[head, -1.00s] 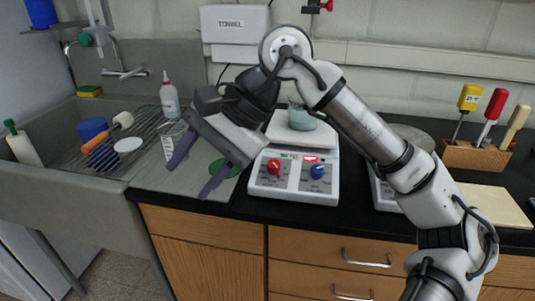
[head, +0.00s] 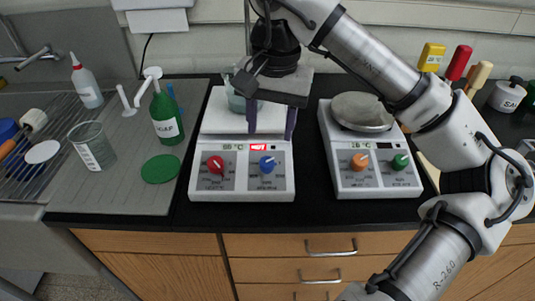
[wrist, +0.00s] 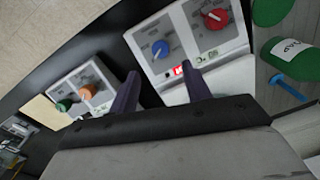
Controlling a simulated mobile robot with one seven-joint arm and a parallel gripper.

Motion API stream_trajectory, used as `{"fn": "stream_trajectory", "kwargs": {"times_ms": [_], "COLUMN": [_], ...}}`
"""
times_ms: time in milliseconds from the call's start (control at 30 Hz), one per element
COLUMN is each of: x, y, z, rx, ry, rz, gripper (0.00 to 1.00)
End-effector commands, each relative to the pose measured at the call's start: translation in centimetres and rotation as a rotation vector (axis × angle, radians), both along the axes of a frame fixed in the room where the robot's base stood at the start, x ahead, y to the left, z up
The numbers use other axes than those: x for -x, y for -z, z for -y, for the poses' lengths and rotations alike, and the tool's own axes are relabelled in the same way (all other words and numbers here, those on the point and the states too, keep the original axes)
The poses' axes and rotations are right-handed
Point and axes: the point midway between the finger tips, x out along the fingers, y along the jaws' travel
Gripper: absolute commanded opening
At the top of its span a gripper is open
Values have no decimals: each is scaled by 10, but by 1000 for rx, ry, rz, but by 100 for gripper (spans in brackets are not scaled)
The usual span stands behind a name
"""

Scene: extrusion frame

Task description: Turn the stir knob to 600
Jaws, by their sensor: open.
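The left hot plate (head: 243,190) has a red knob (head: 215,165) and a blue knob (head: 267,164) on its sloped front. Its small display shows green digits beside a lit red HOT sign. The knob lettering is too small to read. My gripper (head: 271,122) is open and empty, pointing down over the front of this plate, above and behind the blue knob, touching neither knob. In the wrist view the blue knob (wrist: 160,49) and red knob (wrist: 215,18) lie beyond the spread fingers.
A beaker (head: 240,98) stands on the left plate's top, partly behind my gripper. A second hot plate (head: 375,182) with orange and green knobs stands to the right. A green bottle (head: 166,115), a glass beaker (head: 92,146) and a green disc (head: 160,169) are at the left.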

Motion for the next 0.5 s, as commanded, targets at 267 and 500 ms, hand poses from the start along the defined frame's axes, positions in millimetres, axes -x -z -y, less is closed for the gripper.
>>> {"fn": "stream_trajectory", "kwargs": {"times_ms": [267, 500], "x": [0, -1], "y": [51, 81], "z": [-3, -5], "rx": [-2, -1], "ry": [-1, 0], "rz": [-3, -1], "gripper": [48, 48]}}
